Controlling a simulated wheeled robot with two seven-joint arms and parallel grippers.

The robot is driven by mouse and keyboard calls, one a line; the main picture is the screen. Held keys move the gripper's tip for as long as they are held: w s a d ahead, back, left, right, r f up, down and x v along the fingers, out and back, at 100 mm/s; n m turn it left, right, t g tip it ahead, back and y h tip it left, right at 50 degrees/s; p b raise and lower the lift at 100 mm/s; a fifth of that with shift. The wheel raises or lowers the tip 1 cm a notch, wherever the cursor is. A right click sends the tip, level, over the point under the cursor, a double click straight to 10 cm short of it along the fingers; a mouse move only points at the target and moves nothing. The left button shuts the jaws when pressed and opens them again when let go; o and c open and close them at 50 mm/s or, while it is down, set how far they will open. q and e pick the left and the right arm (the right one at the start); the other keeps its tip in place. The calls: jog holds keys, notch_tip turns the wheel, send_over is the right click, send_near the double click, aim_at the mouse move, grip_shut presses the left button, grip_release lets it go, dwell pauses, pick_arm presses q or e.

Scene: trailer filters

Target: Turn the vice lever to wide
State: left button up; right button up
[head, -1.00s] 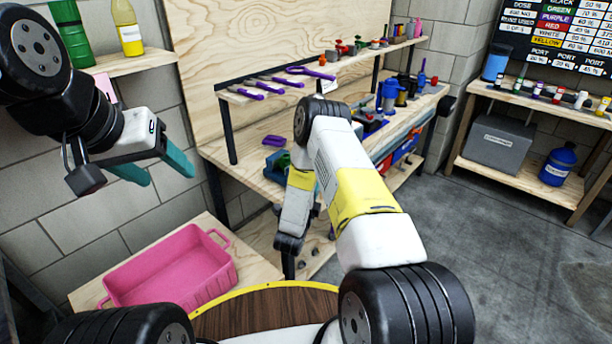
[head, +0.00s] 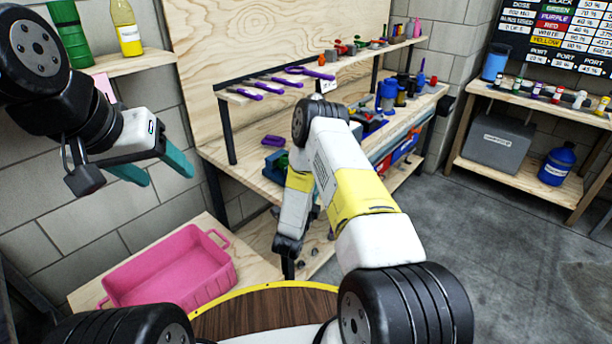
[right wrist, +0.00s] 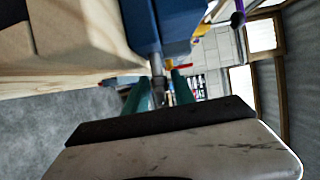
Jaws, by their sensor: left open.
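The blue vice (head: 274,166) is on the workbench in the head view, partly hidden by my right arm. In the right wrist view its blue body (right wrist: 182,18) is close, at the top, with a grey metal rod (right wrist: 157,66) below it. The teal fingertips of my right gripper (right wrist: 160,92) stand on either side of this rod, with a gap between them. Whether they press on it I cannot tell. My left gripper (head: 160,170) is open and empty at the left, away from the bench.
The wooden workbench edge (right wrist: 85,45) is close beside the vice. A pink bin (head: 175,268) stands on a low surface at the lower left. Purple-handled tools (head: 265,87) lie on the shelf above the bench. Open floor (head: 490,240) is at the right.

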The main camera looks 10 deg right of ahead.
jog(key=v, duration=0.7)
dwell(0.3)
